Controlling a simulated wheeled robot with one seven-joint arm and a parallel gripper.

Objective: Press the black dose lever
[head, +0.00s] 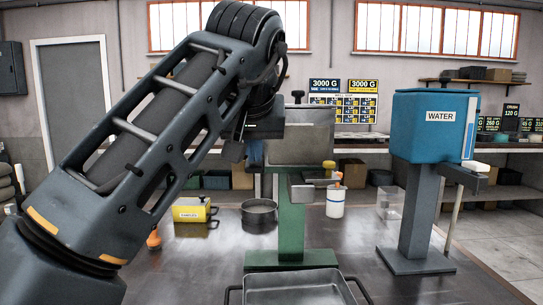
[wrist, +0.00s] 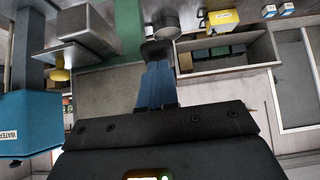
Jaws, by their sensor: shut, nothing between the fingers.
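A metal hopper (head: 303,143) stands on a green stand (head: 291,215) at the middle of the table. A small black knob (head: 297,96) shows at the top of the hopper; I cannot tell for sure whether it is the black dose lever. In the wrist view my gripper (wrist: 157,55) is shut and empty, with dark tips.
A blue WATER tank (head: 430,125) stands on a grey post at the right. A metal tray (head: 291,291) lies in front of the stand. A round pan (head: 258,213), a yellow box (head: 192,210) and a white bottle (head: 335,204) stand nearby. Bare table shows front right.

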